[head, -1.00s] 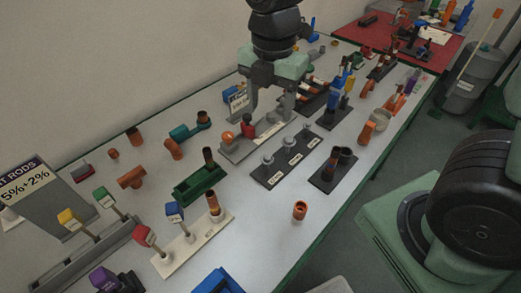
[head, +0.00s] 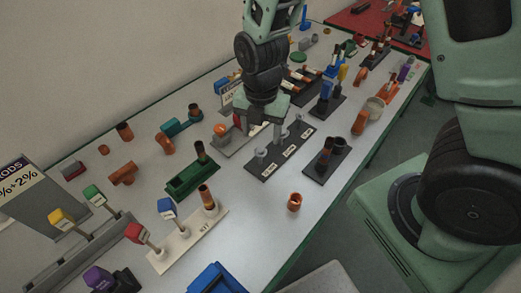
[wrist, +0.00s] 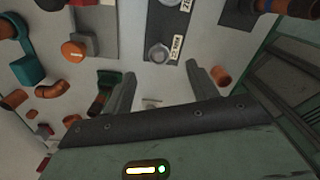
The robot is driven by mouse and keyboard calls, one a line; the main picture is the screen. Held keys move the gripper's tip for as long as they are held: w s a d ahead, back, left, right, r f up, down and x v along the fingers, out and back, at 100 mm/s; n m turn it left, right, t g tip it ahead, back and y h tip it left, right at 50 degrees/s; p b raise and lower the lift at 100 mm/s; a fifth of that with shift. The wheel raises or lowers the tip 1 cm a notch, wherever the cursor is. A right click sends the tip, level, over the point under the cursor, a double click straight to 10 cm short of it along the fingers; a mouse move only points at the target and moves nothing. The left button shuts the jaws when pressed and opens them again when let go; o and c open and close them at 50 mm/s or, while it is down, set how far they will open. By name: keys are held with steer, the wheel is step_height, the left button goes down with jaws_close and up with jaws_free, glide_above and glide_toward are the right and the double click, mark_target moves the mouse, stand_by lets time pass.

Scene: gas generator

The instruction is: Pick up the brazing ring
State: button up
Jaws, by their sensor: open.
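A black board (head: 277,161) with several grey pegs and white size labels stands mid-table. In the wrist view, a round silvery peg top (wrist: 158,52) beside a "22 MM" label shows ahead of my fingers. A thin brazing ring is too small to make out for certain on these pegs. My gripper (head: 264,126) points down above the table by the far end of this board. In the wrist view its two fingers (wrist: 164,88) are spread apart, with only grey table and a small pale mark between them. They hold nothing.
Clear table surrounds the fitting.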

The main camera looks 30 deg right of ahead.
mark_target(261, 149)
steer(key=shift+a+f+p, duration=0.1)
steer(key=shift+f+p, duration=0.25)
steer(key=shift+f, duration=2.25)
steer(key=shift+f, duration=0.25)
steer(key=c, duration=0.8)
